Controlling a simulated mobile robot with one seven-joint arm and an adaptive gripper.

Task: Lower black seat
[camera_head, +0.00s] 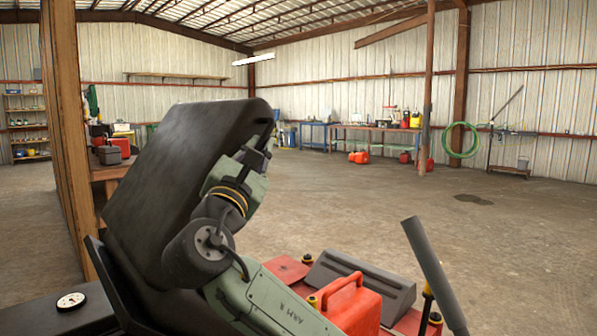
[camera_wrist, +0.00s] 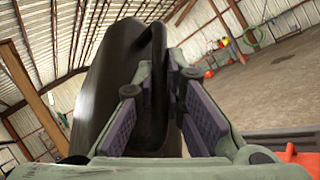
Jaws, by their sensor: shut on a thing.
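The black seat (camera_head: 165,170) is a thick padded panel, tilted up steeply on the left of the head view. Its lower end meets a dark frame (camera_head: 110,285). My gripper (camera_head: 262,150) is at the seat's upper right edge. In the wrist view the seat (camera_wrist: 110,75) fills the middle, and a thin dark handle-like loop (camera_wrist: 158,75) runs along it. My gripper's two fingers (camera_wrist: 155,112) are on either side of this loop and shut on it. In the head view my arm hides part of the seat's lower right side, and the gripped part is mostly hidden.
A red can (camera_head: 350,303), a dark grey box (camera_head: 360,284) and a slanted grey bar (camera_head: 433,275) are close by at lower right. A wooden post (camera_head: 66,130) stands at left. A workbench (camera_head: 375,130) is far back. The concrete floor at right is open.

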